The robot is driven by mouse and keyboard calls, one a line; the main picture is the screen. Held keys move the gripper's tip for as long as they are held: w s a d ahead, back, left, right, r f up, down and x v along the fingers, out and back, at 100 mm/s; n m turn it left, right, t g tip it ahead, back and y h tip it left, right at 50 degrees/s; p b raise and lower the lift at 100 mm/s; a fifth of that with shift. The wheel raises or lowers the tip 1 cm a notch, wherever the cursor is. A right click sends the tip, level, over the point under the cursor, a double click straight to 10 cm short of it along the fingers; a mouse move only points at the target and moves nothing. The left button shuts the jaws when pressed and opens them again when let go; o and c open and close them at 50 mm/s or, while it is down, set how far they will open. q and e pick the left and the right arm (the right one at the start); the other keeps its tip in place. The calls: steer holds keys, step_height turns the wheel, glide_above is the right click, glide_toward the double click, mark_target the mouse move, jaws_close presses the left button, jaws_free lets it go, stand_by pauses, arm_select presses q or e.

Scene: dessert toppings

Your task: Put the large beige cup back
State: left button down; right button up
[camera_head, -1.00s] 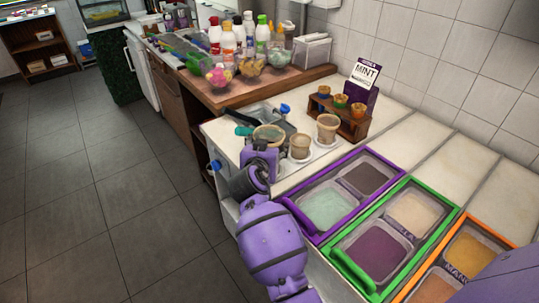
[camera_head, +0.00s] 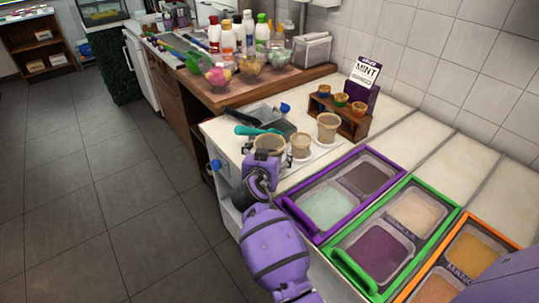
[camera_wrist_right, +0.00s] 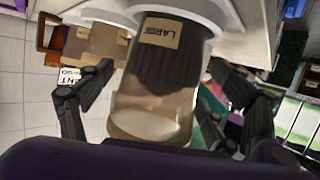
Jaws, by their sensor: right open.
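The large beige cup (camera_head: 268,144) stands at the left end of a row of three cups on the white counter. In the right wrist view, which looks inverted, the large cup (camera_wrist_right: 155,75) bears a "LARGE" label and its base meets a white saucer (camera_wrist_right: 215,12). My right gripper (camera_head: 264,164) is open, with its dark fingers on either side of the cup; whether they touch it is unclear. Two smaller-looking cups, one in the middle (camera_head: 301,146) and one at the right (camera_head: 328,128), stand beside it. My left gripper is out of view.
A teal-handled scoop (camera_head: 256,130) lies by a tray behind the large cup. Purple (camera_head: 347,163), green (camera_head: 440,188) and orange (camera_head: 500,230) framed topping bins are at right. A wooden stand (camera_head: 350,122) with small cups and a mint sign is behind.

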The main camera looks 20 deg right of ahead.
steer(key=shift+r, duration=0.4)
steer(key=v, duration=1.2)
steer(key=shift+f, duration=0.2)
steer(key=shift+d, duration=0.1)
